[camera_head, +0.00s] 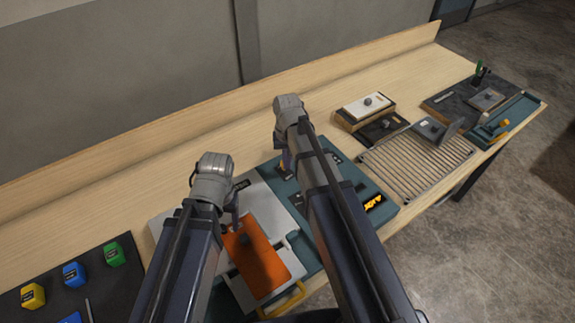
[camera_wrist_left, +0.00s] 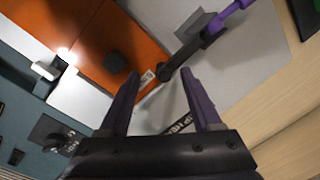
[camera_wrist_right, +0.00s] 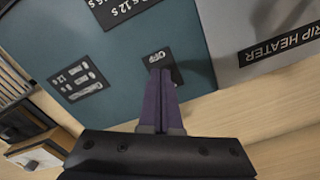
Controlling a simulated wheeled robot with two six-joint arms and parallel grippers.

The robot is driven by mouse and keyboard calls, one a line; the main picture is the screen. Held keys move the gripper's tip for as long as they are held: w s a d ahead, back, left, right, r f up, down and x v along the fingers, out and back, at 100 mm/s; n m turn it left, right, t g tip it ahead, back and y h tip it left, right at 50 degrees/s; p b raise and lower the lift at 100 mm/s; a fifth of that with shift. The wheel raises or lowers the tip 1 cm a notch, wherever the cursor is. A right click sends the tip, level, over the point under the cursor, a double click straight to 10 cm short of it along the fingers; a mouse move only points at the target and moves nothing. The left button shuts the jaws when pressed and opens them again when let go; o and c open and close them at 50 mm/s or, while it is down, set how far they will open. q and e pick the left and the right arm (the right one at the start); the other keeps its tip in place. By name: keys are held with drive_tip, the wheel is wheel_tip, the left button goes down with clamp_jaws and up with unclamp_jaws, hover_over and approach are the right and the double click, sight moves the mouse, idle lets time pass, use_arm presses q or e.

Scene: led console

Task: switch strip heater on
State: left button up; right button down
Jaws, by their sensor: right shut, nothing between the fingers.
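The strip heater is a pale grey unit (camera_head: 281,207) with an orange plate (camera_head: 262,262) and a teal console (camera_head: 352,190) beside it. Its heater label (camera_wrist_right: 280,45) shows in the right wrist view. A black plate marked OFF (camera_wrist_right: 160,58) is on the teal console. My right gripper (camera_wrist_right: 162,76) is shut and empty, its fingertips at the lower edge of that plate; contact cannot be told. My left gripper (camera_wrist_left: 160,82) is open and empty above the grey unit, near the orange plate (camera_wrist_left: 95,45) with its black knob (camera_wrist_left: 115,62).
A black and purple lever-like part (camera_wrist_left: 205,40) lies ahead of my left fingers. A yellow handle (camera_head: 285,301) is at the front. A wire rack (camera_head: 415,160) and small boxes (camera_head: 369,106) stand right; a dark mat (camera_head: 120,290) with coloured blocks lies left. The bench's back strip is clear.

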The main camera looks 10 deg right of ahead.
use_arm(q)
drive_tip(key=shift+r+p, duration=2.85)
drive_tip(key=shift+r, duration=0.3)
drive_tip(key=shift+f, duration=0.1)
